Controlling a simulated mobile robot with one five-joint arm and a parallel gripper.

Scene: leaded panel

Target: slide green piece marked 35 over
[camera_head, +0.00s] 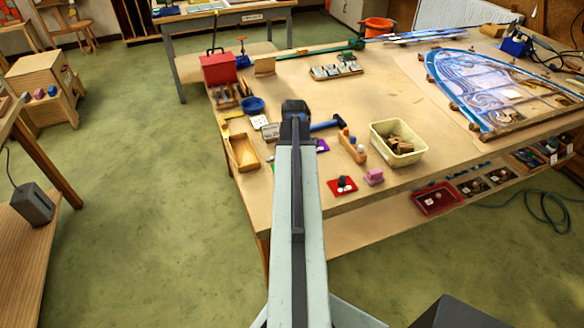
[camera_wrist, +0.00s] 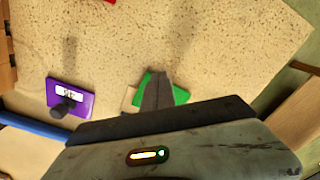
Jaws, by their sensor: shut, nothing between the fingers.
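The green piece (camera_wrist: 181,95) lies on the tabletop in the wrist view, partly covered by my gripper. No marking can be read on it. My gripper (camera_wrist: 158,80) is shut and empty, its fingertips over the middle of the green piece; I cannot tell whether they touch it.
A purple piece (camera_wrist: 84,104) with a white label and dark knob lies to the left, near a blue handle (camera_wrist: 30,125). A pale tan piece (camera_wrist: 129,99) adjoins the green one. Bare tabletop (camera_wrist: 200,40) lies beyond. The table edge is at right.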

